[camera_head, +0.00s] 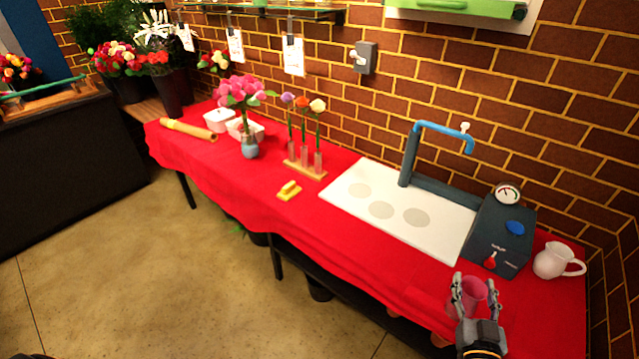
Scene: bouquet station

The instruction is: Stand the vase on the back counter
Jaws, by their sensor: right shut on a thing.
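My right gripper (474,284) is at the lower right, with its two fingers on either side of a pink see-through vase (469,296). It is shut on that vase, which looks upright, over the front right edge of the red-covered counter (352,262). I cannot tell whether the vase touches the cloth. A small blue vase (250,148) with pink flowers stands towards the left of the counter, away from the gripper.
A white board (345,196) with grey circles and a dark tap station (500,237) fill the right half. A white pitcher (553,262) stands at the far right. A flower-tube rack (305,169), a yellow object (289,190) and a bamboo piece (187,129) lie further left.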

